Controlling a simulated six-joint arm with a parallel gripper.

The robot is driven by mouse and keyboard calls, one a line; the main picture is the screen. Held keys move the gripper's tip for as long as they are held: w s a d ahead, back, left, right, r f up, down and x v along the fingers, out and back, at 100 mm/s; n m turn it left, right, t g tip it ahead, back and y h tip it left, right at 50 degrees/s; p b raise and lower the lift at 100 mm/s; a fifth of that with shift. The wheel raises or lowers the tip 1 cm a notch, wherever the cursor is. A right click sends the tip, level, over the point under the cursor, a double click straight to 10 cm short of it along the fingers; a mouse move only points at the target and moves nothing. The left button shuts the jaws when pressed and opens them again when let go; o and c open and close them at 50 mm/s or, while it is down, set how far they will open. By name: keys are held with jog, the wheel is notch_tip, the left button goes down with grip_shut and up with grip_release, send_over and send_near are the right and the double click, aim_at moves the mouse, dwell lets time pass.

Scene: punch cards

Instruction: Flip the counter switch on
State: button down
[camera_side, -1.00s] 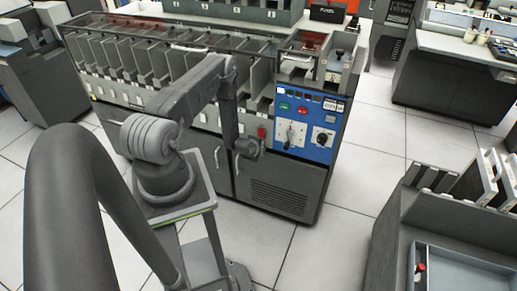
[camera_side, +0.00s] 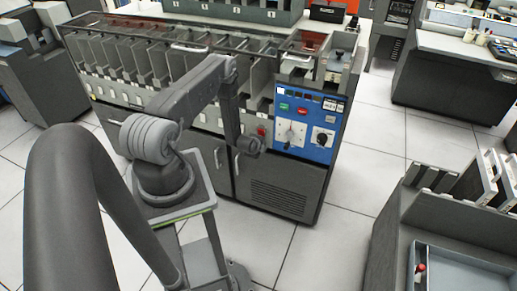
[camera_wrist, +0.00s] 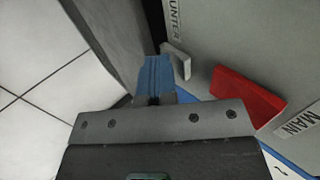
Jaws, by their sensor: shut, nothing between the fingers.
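The counter switch (camera_wrist: 178,60) is a small pale grey lever on a grey panel in the wrist view, beside a label (camera_wrist: 174,18) of which "UNTER" is readable. My gripper (camera_wrist: 155,75) is shut and empty, its blue fingertips just left of the lever. A narrow gap seems to lie between them, but I cannot tell for sure whether they touch. In the side view my gripper (camera_side: 251,146) is low at the machine's front, left of the blue control panel (camera_side: 318,150), and it hides the lever there. I cannot tell whether the switch is on or off.
A larger red switch (camera_wrist: 246,95) marked "MAIN" sits right of the lever; it also shows in the side view (camera_side: 262,131). The blue panel carries dials and buttons. Open tiled floor (camera_side: 360,160) lies right of the machine.

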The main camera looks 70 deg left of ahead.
jog(key=shift+r, duration=0.75)
jog(key=s+d+f+v, duration=0.1)
jog(key=f+v, duration=0.1)
jog(key=v, duration=1.1)
jog(key=shift+s+d, duration=0.2)
jog(key=shift+s, duration=0.05)
jog(key=shift+s+d+f, duration=0.1)
jog(key=shift+f, duration=0.65)
